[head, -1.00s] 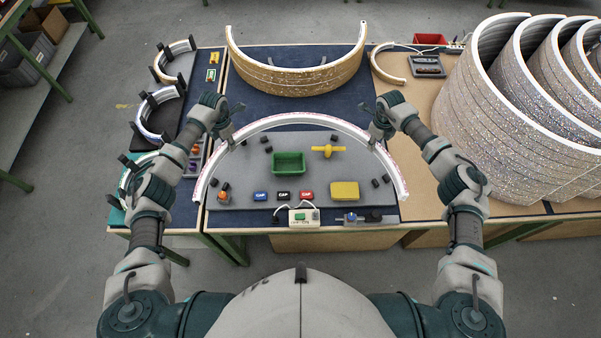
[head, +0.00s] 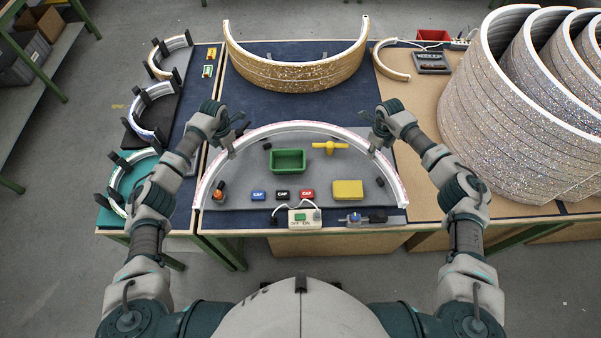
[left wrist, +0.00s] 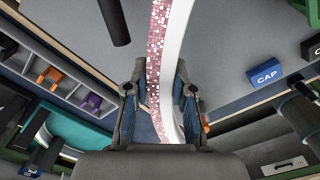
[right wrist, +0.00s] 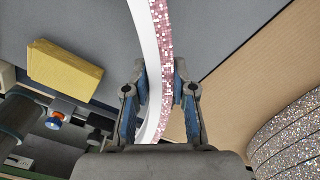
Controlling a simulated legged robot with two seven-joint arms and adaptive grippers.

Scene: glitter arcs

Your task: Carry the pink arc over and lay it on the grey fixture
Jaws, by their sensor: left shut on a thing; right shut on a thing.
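The pink arc (head: 295,128), white along its edge with pink glitter on its outer face, spans the grey fixture (head: 238,183) with its ends toward me. My left gripper (head: 231,150) is shut on the arc's left side; the arc also shows between the fingers in the left wrist view (left wrist: 158,50). My right gripper (head: 373,149) is shut on its right side, and the arc shows in the right wrist view (right wrist: 160,50). The arc follows the fixture's outline closely. I cannot tell whether it touches the fixture.
The fixture carries a green bin (head: 288,160), a yellow block (head: 348,190), a yellow handle (head: 330,147) and black pegs. A large gold arc (head: 300,75) stands behind. Glittery rings (head: 500,120) fill the right; smaller arcs (head: 160,110) stand on the left.

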